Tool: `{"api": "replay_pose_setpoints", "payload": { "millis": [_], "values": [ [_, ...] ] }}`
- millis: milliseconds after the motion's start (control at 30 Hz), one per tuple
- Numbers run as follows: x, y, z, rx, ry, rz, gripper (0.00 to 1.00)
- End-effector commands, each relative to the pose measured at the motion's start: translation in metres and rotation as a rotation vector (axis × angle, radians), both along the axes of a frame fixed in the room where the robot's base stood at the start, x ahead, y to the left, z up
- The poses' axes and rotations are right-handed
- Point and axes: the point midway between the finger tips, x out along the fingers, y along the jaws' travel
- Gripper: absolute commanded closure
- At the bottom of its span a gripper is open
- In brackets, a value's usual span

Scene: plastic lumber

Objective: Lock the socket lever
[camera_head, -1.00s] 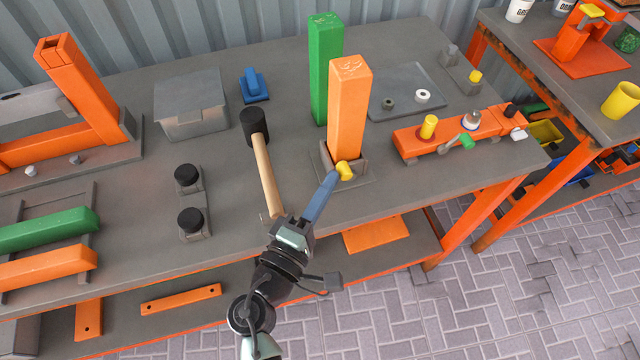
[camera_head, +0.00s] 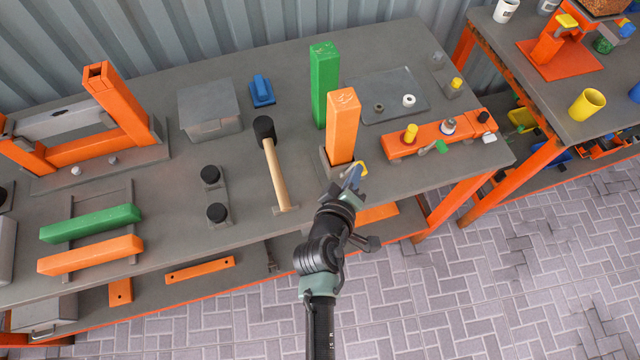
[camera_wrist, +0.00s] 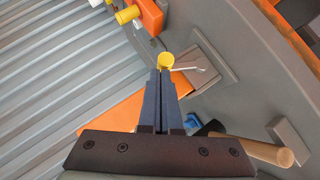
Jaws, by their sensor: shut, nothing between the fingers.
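An orange post (camera_head: 342,126) stands upright in a grey socket (camera_head: 326,163) near the table's front edge. The socket lever's yellow knob (camera_head: 362,169) is at the socket's front right. In the wrist view the yellow knob (camera_wrist: 165,62) sits just beyond my fingertips, with a thin pale rod (camera_wrist: 190,69) running right from it over the grey socket base (camera_wrist: 208,60). My gripper (camera_wrist: 162,74) is shut and empty, its tips at the knob; I cannot tell whether they touch. In the head view my gripper (camera_head: 353,177) partly hides the lever.
A green post (camera_head: 324,85) stands behind the orange one. A mallet (camera_head: 274,165) lies to the left. An orange fixture (camera_head: 430,137) with a yellow peg and green-tipped lever lies to the right. Floor is open in front of the table.

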Motion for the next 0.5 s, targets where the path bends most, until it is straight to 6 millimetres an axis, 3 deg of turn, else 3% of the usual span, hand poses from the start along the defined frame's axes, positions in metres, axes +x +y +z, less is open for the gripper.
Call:
{"api": "replay_pose_setpoints", "payload": {
  "millis": [500],
  "values": [
    [0.0040,-0.0126,-0.0012,-0.002,-0.001,-0.003,1.00]
  ]
}}
